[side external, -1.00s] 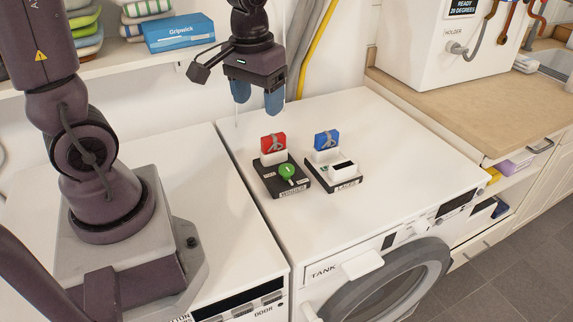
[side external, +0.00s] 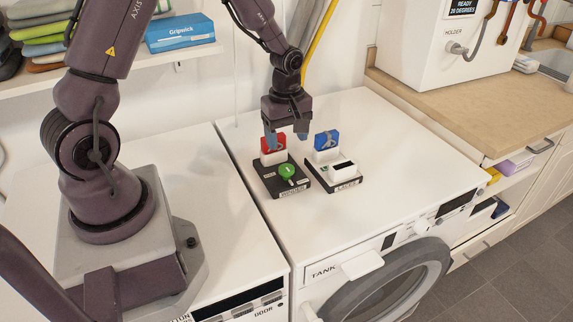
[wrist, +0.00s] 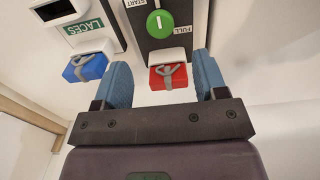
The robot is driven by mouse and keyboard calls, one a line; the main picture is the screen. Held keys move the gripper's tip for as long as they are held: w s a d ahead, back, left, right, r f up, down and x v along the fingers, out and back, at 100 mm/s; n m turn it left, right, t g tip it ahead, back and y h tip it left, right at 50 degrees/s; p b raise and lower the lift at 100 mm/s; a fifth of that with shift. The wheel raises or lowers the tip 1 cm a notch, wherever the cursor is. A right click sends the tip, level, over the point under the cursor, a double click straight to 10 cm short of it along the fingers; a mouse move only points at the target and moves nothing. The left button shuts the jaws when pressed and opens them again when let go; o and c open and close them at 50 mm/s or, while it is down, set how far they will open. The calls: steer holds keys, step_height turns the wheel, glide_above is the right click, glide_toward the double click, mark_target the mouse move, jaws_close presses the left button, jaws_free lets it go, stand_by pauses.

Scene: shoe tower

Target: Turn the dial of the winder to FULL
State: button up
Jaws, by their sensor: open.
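The winder is a black base (side external: 267,184) on top of the white machine, with a green round dial (side external: 287,171) near its front and a red block (side external: 273,144) on a white mount behind. In the wrist view, the green dial (wrist: 160,23) has a white mark along it, between a START label (wrist: 135,4) and a FULL label (wrist: 182,30). My gripper (side external: 286,142) is open, its blue fingers down behind the winder. In the wrist view, my gripper's fingers (wrist: 163,82) stand on either side of the red block (wrist: 168,77), apart from the dial.
The machine top (side external: 400,150) is clear to the right. A wall and a yellow pipe (side external: 318,45) are behind.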

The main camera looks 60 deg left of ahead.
mark_target(287, 168)
step_height(287, 168, down, 8)
steer(key=shift+f, duration=0.25)
steer(key=c, duration=0.9)
